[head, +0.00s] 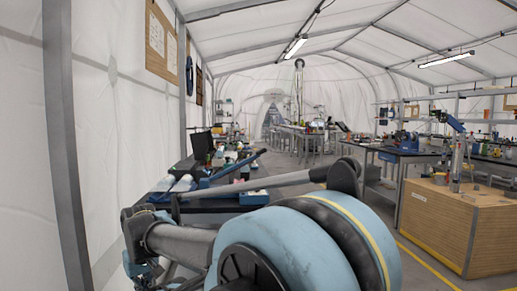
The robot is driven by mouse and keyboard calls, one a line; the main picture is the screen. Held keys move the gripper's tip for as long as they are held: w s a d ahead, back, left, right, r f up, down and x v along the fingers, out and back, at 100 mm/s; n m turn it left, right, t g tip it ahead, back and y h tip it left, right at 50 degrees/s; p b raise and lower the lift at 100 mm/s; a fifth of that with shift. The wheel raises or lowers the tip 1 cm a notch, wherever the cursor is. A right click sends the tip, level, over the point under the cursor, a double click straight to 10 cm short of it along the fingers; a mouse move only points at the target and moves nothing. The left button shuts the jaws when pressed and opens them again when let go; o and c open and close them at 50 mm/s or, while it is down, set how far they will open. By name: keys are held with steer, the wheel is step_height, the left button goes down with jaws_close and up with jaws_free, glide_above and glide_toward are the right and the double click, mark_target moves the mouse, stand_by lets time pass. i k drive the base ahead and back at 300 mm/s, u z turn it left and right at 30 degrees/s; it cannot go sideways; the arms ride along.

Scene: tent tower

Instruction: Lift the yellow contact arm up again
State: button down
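I cannot make out the yellow contact arm in the head view. My own arm, with a large light-blue joint and grey links, fills the lower middle and covers part of the bench on the left. I cannot make out my gripper or its fingers, so what it holds or touches does not show.
A dark bench (213,202) with bottles and small items runs along the left tent wall. A wooden cabinet (437,224) with a blue-topped device (456,150) stands at the right. A dark-topped workbench (402,154) is behind it. Yellow lines mark the grey floor.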

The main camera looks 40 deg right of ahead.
mark_target(239, 148)
steer(key=z, duration=1.7)
